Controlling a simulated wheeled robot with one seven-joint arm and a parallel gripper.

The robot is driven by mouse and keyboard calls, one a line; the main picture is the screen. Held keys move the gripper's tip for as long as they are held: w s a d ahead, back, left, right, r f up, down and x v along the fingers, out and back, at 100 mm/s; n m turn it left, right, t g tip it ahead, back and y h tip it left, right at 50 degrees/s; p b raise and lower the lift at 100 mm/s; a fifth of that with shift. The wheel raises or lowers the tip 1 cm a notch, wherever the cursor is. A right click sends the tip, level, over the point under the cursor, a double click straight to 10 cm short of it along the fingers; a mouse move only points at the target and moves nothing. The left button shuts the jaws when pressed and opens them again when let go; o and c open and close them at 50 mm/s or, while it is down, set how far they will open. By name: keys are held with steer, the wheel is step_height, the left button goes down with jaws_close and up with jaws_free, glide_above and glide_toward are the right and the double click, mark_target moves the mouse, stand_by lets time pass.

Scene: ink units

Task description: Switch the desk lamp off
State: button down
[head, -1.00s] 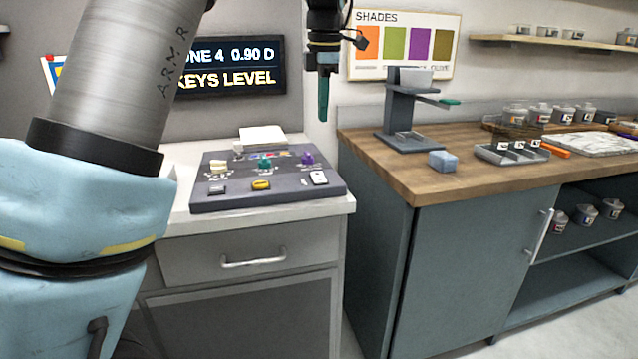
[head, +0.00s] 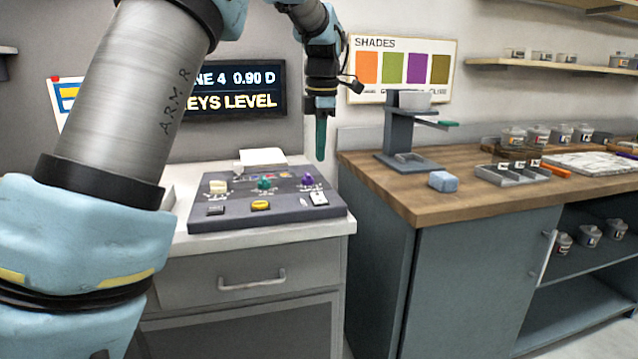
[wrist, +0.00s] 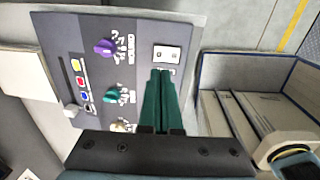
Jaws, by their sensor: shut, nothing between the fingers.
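A dark grey control console (head: 225,222) sits on the white cabinet top. Its white rocker switch (head: 318,198) is at the right front corner; this switch also shows in the wrist view (wrist: 167,54). A cream knob (head: 218,187), a teal knob (head: 264,184) and a purple knob (head: 308,180) stand in a row behind a yellow button (head: 261,205). My gripper (head: 320,157) points down with its green fingers shut and empty, above the console's right side. In the wrist view the fingertips (wrist: 161,71) appear just beside the white switch. I cannot make out a desk lamp.
A wooden counter (head: 470,205) to the right carries a grey stand (head: 396,130), a blue block (head: 443,181) and a tray of jars (head: 515,176). A gap separates it from the white cabinet (head: 250,255). A lettered display (head: 235,92) hangs behind the console.

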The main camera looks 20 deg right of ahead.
mark_target(319, 195)
steer(key=f, duration=0.6)
steer(key=w+f+p, duration=0.1)
steer(key=f, duration=0.2)
steer(key=shift+f, duration=0.15)
steer(key=shift+s, duration=0.7)
steer(key=shift+r, duration=0.25)
